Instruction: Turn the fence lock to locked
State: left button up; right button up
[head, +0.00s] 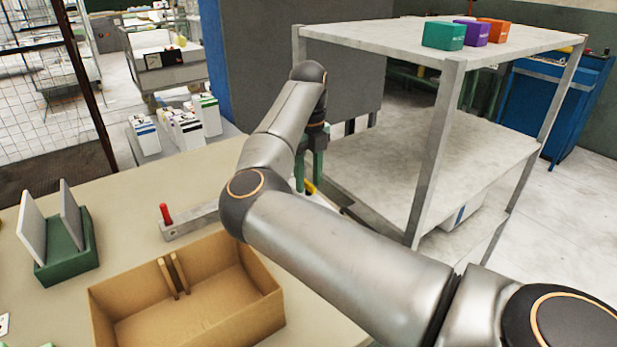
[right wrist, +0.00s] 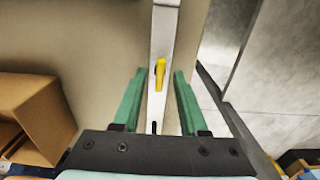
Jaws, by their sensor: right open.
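The fence is a grey metal bar (head: 190,222) with a red knob (head: 166,213) on its left end, lying along the far edge of the table. My arm hides its middle. The fence lock is a small yellow lever (head: 311,188), partly hidden behind my right gripper (head: 309,176). In the right wrist view the lever (right wrist: 160,74) lies roughly along the bar (right wrist: 166,35). The green fingers of my right gripper (right wrist: 160,77) are open, one on each side of bar and lever, with a gap on both sides. My left gripper is not in view.
An open cardboard box (head: 200,318) stands on the table (head: 120,210) in front of the fence. A green holder with grey plates (head: 66,246) is at left. A grey shelf (head: 428,170) stands close beyond the table's right edge.

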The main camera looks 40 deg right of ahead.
jog(key=shift+c, duration=0.3)
grip_shut()
dwell(0.3)
